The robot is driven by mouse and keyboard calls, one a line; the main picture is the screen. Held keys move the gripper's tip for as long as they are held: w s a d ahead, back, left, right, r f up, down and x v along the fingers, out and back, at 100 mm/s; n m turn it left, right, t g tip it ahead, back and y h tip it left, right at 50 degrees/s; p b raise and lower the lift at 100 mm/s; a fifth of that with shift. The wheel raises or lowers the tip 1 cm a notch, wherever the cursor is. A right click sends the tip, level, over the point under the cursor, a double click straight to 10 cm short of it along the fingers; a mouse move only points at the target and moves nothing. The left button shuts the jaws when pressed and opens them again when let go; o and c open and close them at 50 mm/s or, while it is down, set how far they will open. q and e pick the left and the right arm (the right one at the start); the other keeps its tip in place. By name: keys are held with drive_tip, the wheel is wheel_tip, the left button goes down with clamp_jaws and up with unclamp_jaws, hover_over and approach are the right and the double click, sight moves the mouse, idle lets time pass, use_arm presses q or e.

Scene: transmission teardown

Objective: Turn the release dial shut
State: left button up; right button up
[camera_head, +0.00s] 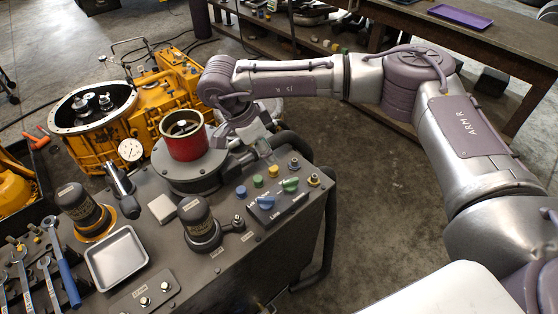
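A small panel on top of the grey machine has a blue dial (265,202) and a green dial (290,185). Their labels are too small to read, so I cannot tell which is the release dial. My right gripper (262,150) points down above the machine's back edge, just right of the red cylinder (184,136) and behind the panel's buttons. It looks apart from both dials. Its fingertips are small and partly blend into the machine behind, so their opening is unclear. My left gripper is not in view.
Yellow, green and blue buttons (257,181) sit behind the dials. A black pipe (328,225) runs along the machine's right side. Open floor lies right.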

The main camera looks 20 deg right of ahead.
drive_tip(key=p, duration=0.2)
approach(291, 180)
drive_tip(key=p+x, duration=0.1)
drive_tip(key=x, duration=0.3)
drive_tip(key=shift+f, duration=0.25)
drive_tip(key=p+x, duration=0.1)
drive_tip(key=x, duration=0.2)
drive_tip(key=shift+d+f, duration=0.1)
drive_tip(key=shift+f, duration=0.1)
drive_tip(key=shift+d+f, duration=0.1)
drive_tip(key=shift+f, duration=0.3)
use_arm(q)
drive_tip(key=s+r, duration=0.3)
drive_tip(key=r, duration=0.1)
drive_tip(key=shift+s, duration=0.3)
use_arm(e)
clamp_jaws()
